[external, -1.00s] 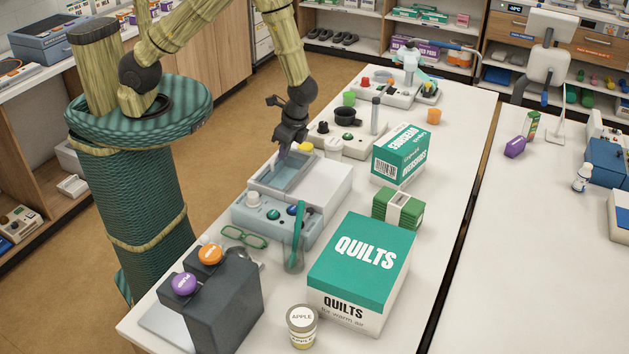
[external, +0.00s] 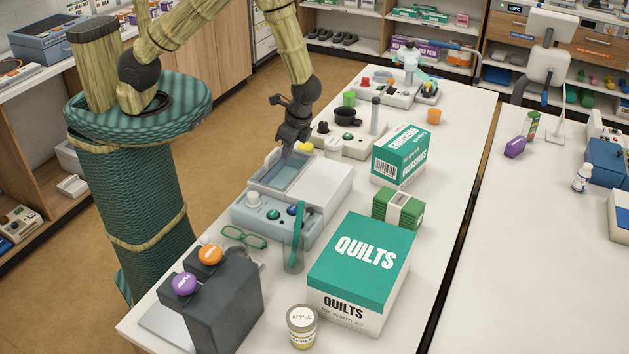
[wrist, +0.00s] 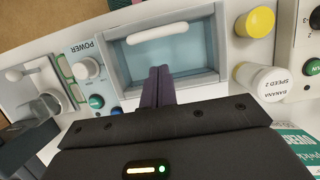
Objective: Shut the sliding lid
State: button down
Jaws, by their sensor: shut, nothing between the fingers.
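A pale blue device (external: 240,212) stands on the white table, with a rectangular recess (external: 283,172) open in its top. The recess also shows in the wrist view (wrist: 130,62). A white bar handle (wrist: 158,33) runs along the recess's far side in the wrist view. My gripper (external: 286,153) is shut and empty, fingers pointing down. Its purple fingertips (wrist: 158,72) overlap the recess's lower edge in the wrist view; whether they touch anything is unclear.
A white knob (wrist: 87,68) and green button (wrist: 96,101) sit beside the recess.

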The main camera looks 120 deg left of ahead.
jog(key=w+b+v, duration=0.1)
jog(key=b+v, duration=0.2)
jog(key=v, duration=0.7)
jog(key=shift+d+r, duration=0.1)
jog(key=s+d+r+t, duration=0.3)
jog(key=s+d, duration=0.2)
jog(key=d, duration=0.2)
jog(key=s+d+r+t, duration=0.3)
jog(key=s+d, duration=0.2)
jog(key=d, duration=0.2)
jog(key=shift+d+r, duration=0.15)
